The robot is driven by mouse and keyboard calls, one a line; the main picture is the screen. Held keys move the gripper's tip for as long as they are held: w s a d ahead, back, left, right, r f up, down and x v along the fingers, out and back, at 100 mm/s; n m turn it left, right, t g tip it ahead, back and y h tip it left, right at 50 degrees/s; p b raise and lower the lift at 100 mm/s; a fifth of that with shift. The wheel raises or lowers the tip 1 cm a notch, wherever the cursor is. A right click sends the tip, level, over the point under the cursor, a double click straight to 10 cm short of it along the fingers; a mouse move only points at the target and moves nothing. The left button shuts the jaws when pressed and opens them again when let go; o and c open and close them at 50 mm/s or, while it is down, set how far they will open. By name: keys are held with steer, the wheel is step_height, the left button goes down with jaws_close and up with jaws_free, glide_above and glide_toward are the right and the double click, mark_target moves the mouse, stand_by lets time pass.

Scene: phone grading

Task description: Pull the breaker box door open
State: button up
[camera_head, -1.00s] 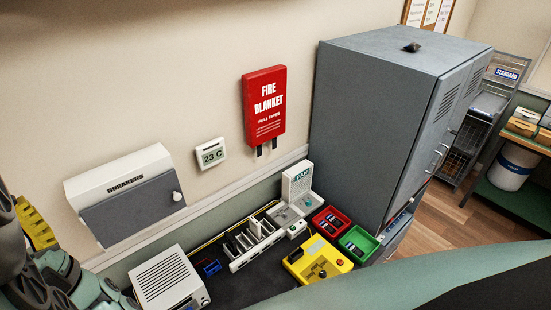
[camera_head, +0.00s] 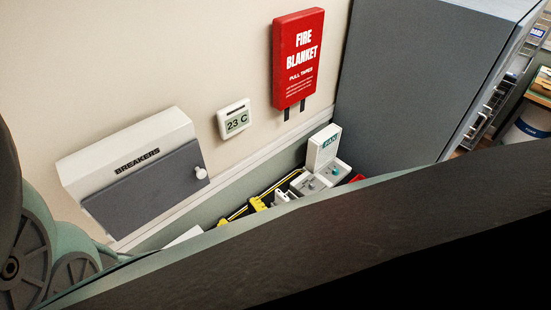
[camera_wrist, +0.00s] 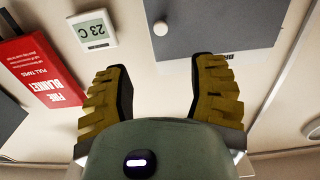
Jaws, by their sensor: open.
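The breaker box (camera_head: 125,145) is a white housing on the wall at the left of the head view, labelled BREAKERS. Its grey door (camera_head: 145,190) looks shut, with a round white knob (camera_head: 201,173) near its right edge. In the wrist view, which is upside down, the door (camera_wrist: 225,18) and knob (camera_wrist: 160,28) show at the top. My gripper (camera_wrist: 164,72) is open and empty, its yellow ridged fingers spread wide. The knob lies ahead of the gap between them, apart from both. In the head view my arm hides most of the lower part, and I cannot clearly make out the gripper.
A thermostat (camera_head: 234,119) and a red fire blanket case (camera_head: 298,60) hang on the wall right of the box. A tall grey cabinet (camera_head: 415,75) stands farther right.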

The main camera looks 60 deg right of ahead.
mark_target(203, 175)
steer(key=x, duration=1.5)
steer(key=shift+w+r, duration=0.15)
steer(key=shift+w, duration=0.05)
steer(key=shift+c, duration=0.2)
jaws_close()
